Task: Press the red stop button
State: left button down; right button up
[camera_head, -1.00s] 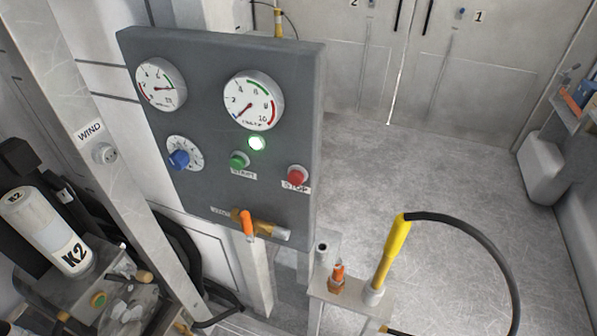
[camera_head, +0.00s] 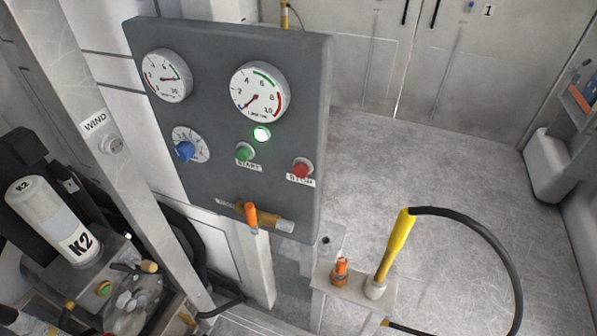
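The red stop button (camera_head: 301,168) sticks out from the lower right of the grey control panel (camera_head: 215,120), above a STOP label. The green start button (camera_head: 244,152) sits to its left, with a lit green-white lamp (camera_head: 262,134) above and between them. Nothing covers or touches the stop button. Neither of my grippers shows in the head view.
Two gauges and a blue knob (camera_head: 185,150) are on the panel. An orange-handled valve (camera_head: 251,214) sticks out below. A yellow-handled hose nozzle (camera_head: 397,245) stands in a bracket at front right. A K2 canister (camera_head: 52,220) stands at left. The floor at right is clear.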

aim_at(300, 170)
jog(key=z, duration=1.55)
jog(key=k, duration=0.95)
jog(key=u, duration=1.45)
jog(key=i, duration=0.5)
jog(key=z, duration=0.05)
